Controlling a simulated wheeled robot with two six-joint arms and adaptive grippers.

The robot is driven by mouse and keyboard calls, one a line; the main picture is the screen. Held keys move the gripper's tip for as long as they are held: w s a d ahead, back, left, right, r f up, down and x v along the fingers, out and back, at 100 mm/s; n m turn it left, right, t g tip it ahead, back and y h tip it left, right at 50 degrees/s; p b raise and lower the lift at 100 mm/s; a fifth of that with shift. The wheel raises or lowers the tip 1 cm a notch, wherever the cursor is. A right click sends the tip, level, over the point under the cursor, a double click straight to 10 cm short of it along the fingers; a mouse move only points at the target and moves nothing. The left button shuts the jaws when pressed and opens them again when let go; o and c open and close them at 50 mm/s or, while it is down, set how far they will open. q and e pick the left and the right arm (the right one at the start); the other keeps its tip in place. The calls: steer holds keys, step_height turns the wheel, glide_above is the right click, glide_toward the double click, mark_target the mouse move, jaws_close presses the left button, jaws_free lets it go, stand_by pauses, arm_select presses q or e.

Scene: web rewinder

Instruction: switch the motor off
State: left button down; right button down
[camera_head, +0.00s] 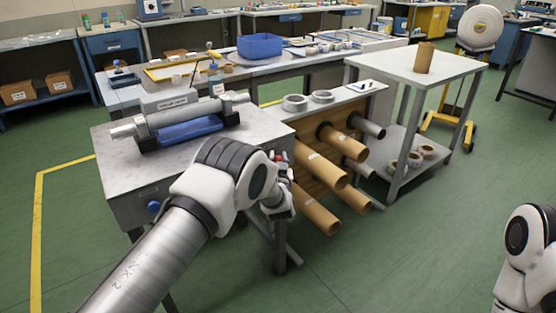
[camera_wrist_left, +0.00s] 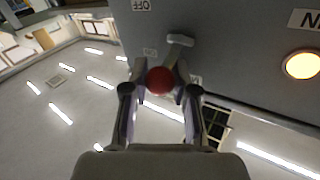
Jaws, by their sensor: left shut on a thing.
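My left gripper (camera_head: 280,182) is at the right end of the grey machine bench (camera_head: 112,170), beside its side face. In the left wrist view, my left gripper (camera_wrist_left: 160,88) is shut on a red ball knob (camera_wrist_left: 160,80), with a finger on each side. A grey T-shaped piece (camera_wrist_left: 180,40) shows just beyond the knob on a grey panel (camera_wrist_left: 235,50); how they join is hard to tell. An OFF label (camera_wrist_left: 142,5) appears upside down at the top edge. A round amber lamp (camera_wrist_left: 302,65) looks lit. My right gripper is out of view.
A roller (camera_head: 180,113) lies on the bench above a blue part. Brown cardboard tubes (camera_head: 318,208) stick out close to the right of my left gripper. A grey table (camera_head: 415,66) stands farther right. Green floor is open at front right.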

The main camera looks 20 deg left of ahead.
arm_select(q)
steer(key=shift+f, duration=0.15)
steer(key=shift+s+f+m+b, duration=0.1)
steer(key=shift+f+m+b, duration=0.25)
steer(key=shift+b, duration=0.5)
step_height(320, 180, down, 4)
steer(key=m+t+h+b, duration=0.2)
steer(key=m+t+b, duration=0.2)
steer(key=b, duration=0.5)
steer(key=m+t+h+b, duration=0.3)
steer(key=m+t+b, duration=0.2)
steer(key=b, duration=0.5)
steer(key=shift+f+m+t, duration=0.1)
steer(key=shift+m+t, duration=0.2)
steer(key=shift+m, duration=0.65)
steer(key=c, duration=0.9)
jaws_free()
